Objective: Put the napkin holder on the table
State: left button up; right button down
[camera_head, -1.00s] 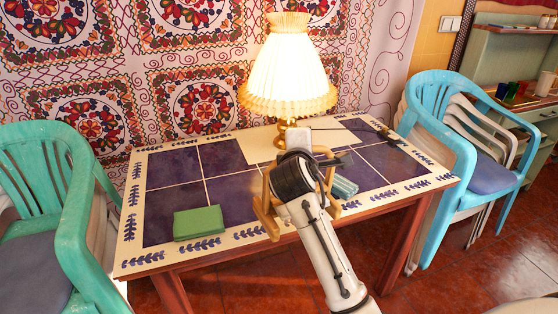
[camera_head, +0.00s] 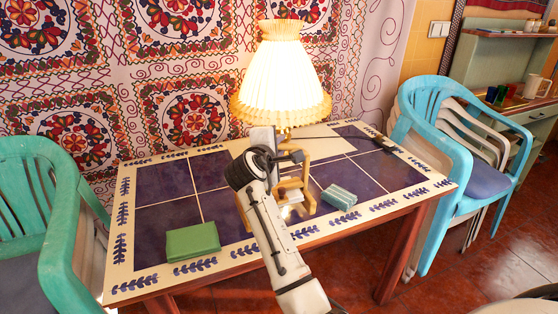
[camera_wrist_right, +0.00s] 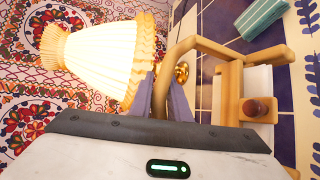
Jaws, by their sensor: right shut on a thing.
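The napkin holder (camera_head: 292,187) is a light wooden frame that appears to hold white napkins (camera_head: 262,141). It is over the front middle of the table (camera_head: 124,270), in front of the lamp. My right gripper (camera_head: 291,157) is shut on it. In the right wrist view the gripper's fingers (camera_wrist_right: 161,98) close around a curved wooden bar of the napkin holder (camera_wrist_right: 229,92), which has a round brown knob. My forearm hides part of the holder, and I cannot tell whether its base touches the tabletop. My left gripper is not in view.
A lit lamp (camera_head: 284,85) stands close behind the holder. A green box-like item (camera_head: 193,241) lies front left, and a light blue ribbed item (camera_head: 338,197) lies right of the holder. Dark tiles at left are clear. Chairs (camera_head: 445,130) flank the table.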

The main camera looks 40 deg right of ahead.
notch_tip(320, 180, down, 4)
jog(key=shift+f, duration=0.1)
jog(key=c, duration=1.7)
grip_release()
jog(key=shift+f, duration=0.15)
jog(key=shift+o, duration=0.2)
